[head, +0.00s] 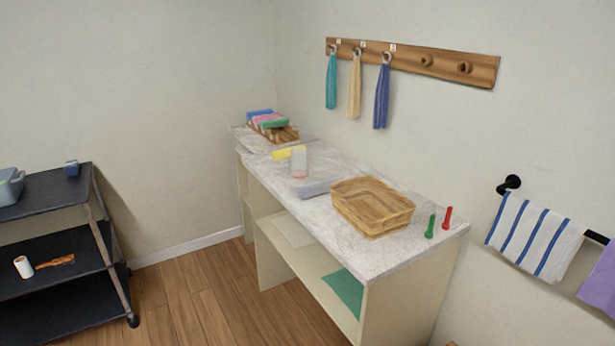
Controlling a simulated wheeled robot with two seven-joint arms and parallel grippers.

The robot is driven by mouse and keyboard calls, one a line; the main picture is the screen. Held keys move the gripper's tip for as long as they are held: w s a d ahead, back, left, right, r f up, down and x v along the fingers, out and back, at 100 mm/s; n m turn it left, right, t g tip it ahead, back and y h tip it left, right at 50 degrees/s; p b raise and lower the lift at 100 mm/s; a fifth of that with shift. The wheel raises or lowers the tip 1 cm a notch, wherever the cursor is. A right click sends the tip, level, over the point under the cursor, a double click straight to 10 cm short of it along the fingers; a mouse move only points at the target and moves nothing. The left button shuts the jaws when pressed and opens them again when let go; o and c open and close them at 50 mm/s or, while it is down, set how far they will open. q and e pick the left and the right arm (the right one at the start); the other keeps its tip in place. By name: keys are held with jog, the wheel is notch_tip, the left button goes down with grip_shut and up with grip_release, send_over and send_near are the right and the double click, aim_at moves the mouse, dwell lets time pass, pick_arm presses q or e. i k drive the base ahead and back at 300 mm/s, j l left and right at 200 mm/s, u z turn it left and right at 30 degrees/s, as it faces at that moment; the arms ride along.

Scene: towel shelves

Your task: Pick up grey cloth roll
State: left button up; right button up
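No clear grey cloth roll shows in the head view. A flat grey thing (316,188) lies on the marble-topped counter (395,257), left of the wicker basket; whether it is cloth, folded or rolled, I cannot tell. A small off-white roll-like thing (23,267) is on the middle level of the black cart (45,283) at the left. A small dark blue thing (71,168) is on the cart's top. Neither of my grippers is in view.
The wicker basket (372,207) looks empty. A green peg (430,227) and a red peg (447,218) stand right of it. A clear container (299,162) and a tray of coloured cloths (286,134) are farther back. Wooden floor (205,298) lies open between cart and counter.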

aim_at(314, 190)
jog(key=i+j, duration=0.1)
jog(key=j, duration=0.3)
jog(key=i+j, duration=0.1)
jog(key=j, duration=0.3)
jog(key=i+j, duration=0.15)
jog(key=j, duration=0.25)
jog(key=i+j, duration=0.1)
jog(key=j, duration=0.25)
jog(key=i+j, duration=0.1)
jog(key=j, duration=0.3)
jog(key=z, duration=1.85)
